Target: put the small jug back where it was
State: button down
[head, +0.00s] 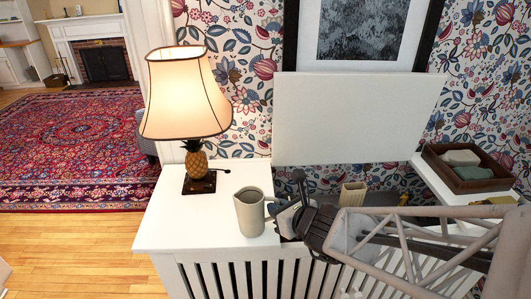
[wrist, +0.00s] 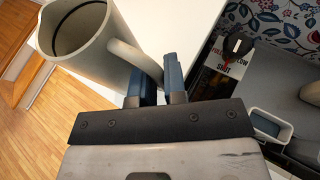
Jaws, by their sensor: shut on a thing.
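The small jug (head: 249,214) is pale grey-beige, upright in the head view, over the left part of the white cabinet top (head: 185,235). I cannot tell whether its base touches the top. My gripper (head: 274,214) is at its right side, shut on the handle. In the wrist view the jug (wrist: 90,45) is at the upper left with its open mouth showing, and its handle (wrist: 138,60) runs down to the blue-padded fingers of my gripper (wrist: 156,85).
A lit lamp (head: 188,105) with a pineapple base stands left of the jug. A white panel (head: 355,118) stands raised behind an open compartment, which holds a beige container (head: 354,194). A brown tray (head: 468,167) with rolled cloths is at right. The cabinet top's front left is clear.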

jog(key=shift+f, duration=0.1)
jog(key=c, duration=1.2)
grip_release()
jog(key=shift+o, duration=0.2)
jog(key=v, duration=1.2)
